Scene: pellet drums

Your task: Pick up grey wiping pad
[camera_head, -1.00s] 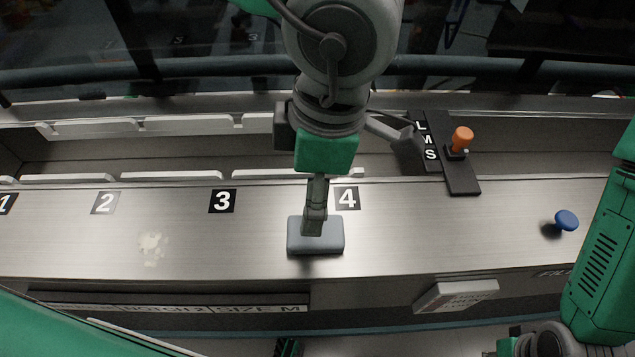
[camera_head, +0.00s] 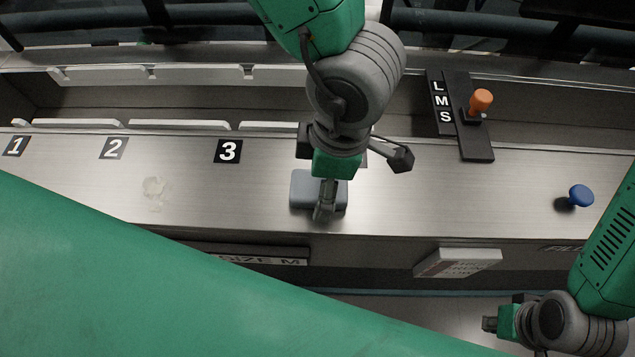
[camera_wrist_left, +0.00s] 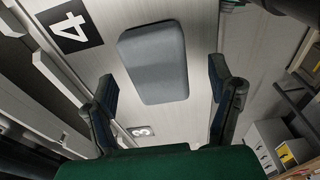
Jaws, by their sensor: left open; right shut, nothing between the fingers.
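The grey wiping pad (camera_head: 304,192) lies flat on the steel counter below my left arm, partly covered by the fingers. It also shows in the left wrist view (camera_wrist_left: 155,62), lying beyond and between the fingertips. My left gripper (camera_head: 325,210) points down over the front right part of the pad. In the wrist view its two fingers (camera_wrist_left: 165,85) are spread apart with nothing held. My right gripper (camera_head: 489,324) is at the lower right, shut and empty, in front of the counter and away from the pad.
The counter (camera_head: 430,195) has number labels, a pale smudge (camera_head: 154,192), a blue knob (camera_head: 580,195) and an orange-knobbed lever (camera_head: 480,102) on a black plate. A sign box (camera_head: 458,262) juts from the front. My green arm link covers the lower left.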

